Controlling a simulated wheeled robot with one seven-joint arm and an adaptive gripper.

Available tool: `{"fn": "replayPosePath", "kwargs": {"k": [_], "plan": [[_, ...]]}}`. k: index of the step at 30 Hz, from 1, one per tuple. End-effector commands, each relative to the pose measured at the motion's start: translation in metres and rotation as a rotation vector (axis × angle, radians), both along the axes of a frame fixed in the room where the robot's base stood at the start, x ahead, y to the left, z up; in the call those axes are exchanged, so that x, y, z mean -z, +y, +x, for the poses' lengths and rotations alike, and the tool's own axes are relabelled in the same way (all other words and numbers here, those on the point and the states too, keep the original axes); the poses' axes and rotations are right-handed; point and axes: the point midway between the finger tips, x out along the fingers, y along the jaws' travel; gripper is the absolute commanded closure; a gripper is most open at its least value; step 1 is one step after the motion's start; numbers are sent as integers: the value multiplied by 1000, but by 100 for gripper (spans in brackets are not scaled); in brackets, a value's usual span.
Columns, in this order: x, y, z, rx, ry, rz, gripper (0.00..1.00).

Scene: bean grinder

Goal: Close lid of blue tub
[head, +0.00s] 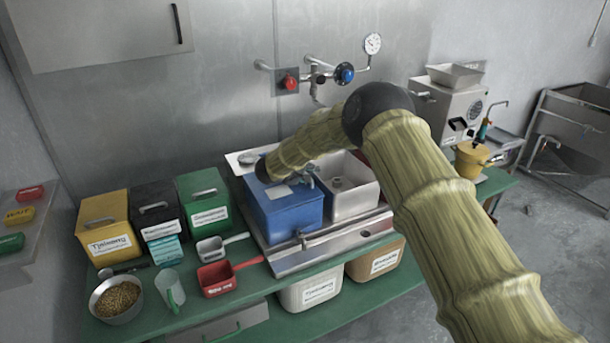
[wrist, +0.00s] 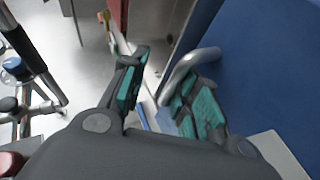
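The blue tub (head: 297,218) stands on a metal tray in the middle of the bench in the head view. Its blue lid (head: 262,192) carries a white label and appears to lie over the top; whether it is fully down I cannot tell. In the wrist view, a blue surface (wrist: 265,70) fills the right side, with a curved metal handle (wrist: 190,70) at its left edge. My gripper (wrist: 160,75) is open, its teal-padded fingers apart. The handle lies between them, close to the right finger; contact is unclear. My forearm mostly hides the gripper in the head view.
A white open container (head: 352,203) stands right beside the blue tub. Yellow (head: 105,225), black (head: 155,208) and green (head: 205,200) bins stand at left, with scoops and a bowl of beans (head: 116,300) in front. Wall valves (head: 344,74) are behind.

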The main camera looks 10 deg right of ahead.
Motion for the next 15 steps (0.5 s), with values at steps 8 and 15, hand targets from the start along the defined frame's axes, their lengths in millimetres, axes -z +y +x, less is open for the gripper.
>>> {"fn": "replayPosePath", "kwargs": {"k": [8, 15], "plan": [[2, 6, -1, -6, 3, 1, 68], [2, 8, -3, -8, 5, 3, 68]]}}
